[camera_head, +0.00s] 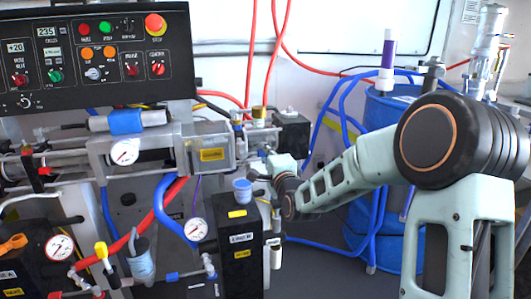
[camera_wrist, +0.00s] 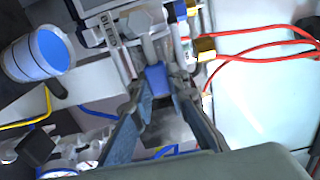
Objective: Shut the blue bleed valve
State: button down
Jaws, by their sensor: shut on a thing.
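The blue bleed valve handle (camera_wrist: 157,80) is a small blue piece in the wrist view, between my two fingertips. My gripper (camera_wrist: 159,90) is shut on it, one finger on each side. In the head view my gripper (camera_head: 257,170) is at the right end of the pump assembly, just right of the clear-fronted box. There it is small and partly blocked, and I cannot make out the blue handle. The angle of the handle is hard to tell.
A blue-topped cup (camera_head: 242,190) stands on a black box (camera_head: 238,245) just below my gripper. Red hoses (camera_wrist: 262,45) run close by on the right in the wrist view. A blue drum (camera_head: 385,125) stands behind my arm. A control panel (camera_head: 95,55) is at upper left.

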dwell(0.3)
jog(key=c, duration=1.8)
grip_release()
jog(key=shift+c, duration=0.2)
jog(key=v, duration=1.2)
